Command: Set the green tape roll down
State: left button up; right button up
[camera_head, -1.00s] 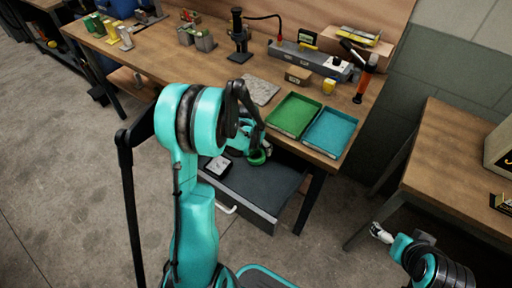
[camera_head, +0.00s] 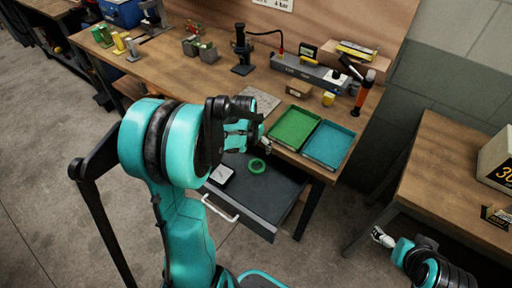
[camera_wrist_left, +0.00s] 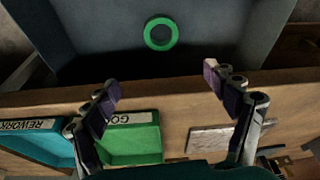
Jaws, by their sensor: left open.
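The green tape roll (camera_head: 257,166) lies flat on the floor of the open drawer (camera_head: 262,196), near its back by the bench. In the left wrist view the tape roll (camera_wrist_left: 161,46) is a whole ring, clear of both fingers. My left gripper (camera_head: 265,146) is above the drawer's back, close to the bench's front edge. In the left wrist view my left gripper (camera_wrist_left: 161,80) has its fingers wide apart with nothing between them. My right gripper (camera_head: 380,237) is small at the lower right, away from the drawer; its jaws are unclear.
A white-faced item (camera_head: 221,175) lies in the drawer, left of the roll. A green tray (camera_head: 294,143) and a teal tray (camera_head: 327,162) sit on the bench (camera_head: 190,72) above. A grey plate (camera_head: 262,99) lies beside them. A second bench (camera_head: 440,160) stands right.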

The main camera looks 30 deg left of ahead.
pick_arm(q)
jog(key=s+d+r+t, duration=0.4)
jog(key=s+d+r, duration=0.8)
jog(key=s+d, duration=0.3)
jog(key=shift+s+m, duration=0.4)
jog(key=shift+s, duration=0.15)
